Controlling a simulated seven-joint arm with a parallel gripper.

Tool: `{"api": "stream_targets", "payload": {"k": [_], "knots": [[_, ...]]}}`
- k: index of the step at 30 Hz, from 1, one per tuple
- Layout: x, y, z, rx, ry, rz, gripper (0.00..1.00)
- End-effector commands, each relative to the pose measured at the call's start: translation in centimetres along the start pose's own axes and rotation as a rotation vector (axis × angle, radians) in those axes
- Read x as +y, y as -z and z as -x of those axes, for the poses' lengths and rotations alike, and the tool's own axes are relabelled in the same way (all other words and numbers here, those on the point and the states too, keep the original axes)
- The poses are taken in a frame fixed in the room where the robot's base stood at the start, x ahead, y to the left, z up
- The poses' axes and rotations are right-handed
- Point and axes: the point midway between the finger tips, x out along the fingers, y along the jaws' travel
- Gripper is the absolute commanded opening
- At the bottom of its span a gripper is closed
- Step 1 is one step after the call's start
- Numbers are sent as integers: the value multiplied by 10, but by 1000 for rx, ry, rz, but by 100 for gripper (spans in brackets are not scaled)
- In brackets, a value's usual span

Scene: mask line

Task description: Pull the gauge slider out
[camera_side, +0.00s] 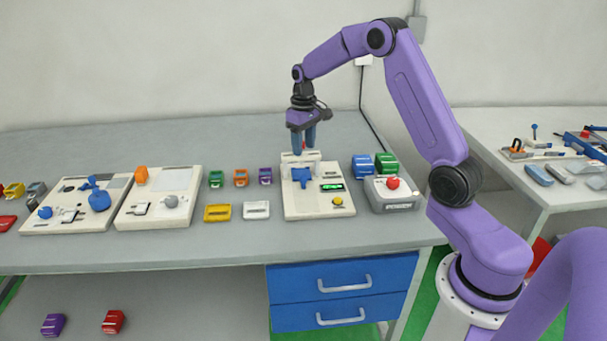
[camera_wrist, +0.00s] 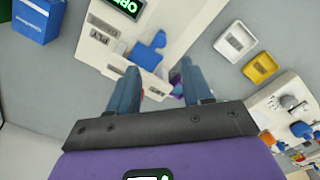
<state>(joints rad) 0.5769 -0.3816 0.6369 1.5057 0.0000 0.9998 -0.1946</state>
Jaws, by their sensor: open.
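A white panel (camera_side: 325,208) on the bench carries a blue T-shaped piece (camera_side: 302,176), which looks like the gauge slider, in front of a raised white block (camera_side: 301,160). My gripper (camera_side: 304,148) points down above the back of this panel, its fingers apart. In the wrist view the gripper (camera_wrist: 158,72) is open, and the blue piece (camera_wrist: 148,53) shows just beyond the fingertips, apart from them. A small red bit shows by one finger; I cannot tell what it belongs to.
Yellow (camera_side: 217,213) and white trays lie to the left.

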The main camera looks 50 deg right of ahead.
Motion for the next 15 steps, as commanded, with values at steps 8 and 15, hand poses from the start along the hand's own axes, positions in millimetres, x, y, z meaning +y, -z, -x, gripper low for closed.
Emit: {"api": "stream_targets", "payload": {"k": [8, 15], "knots": [[-1, -1, -54, -3, 1, 0, 50], [0, 0, -90, -2, 0, 0, 50]]}}
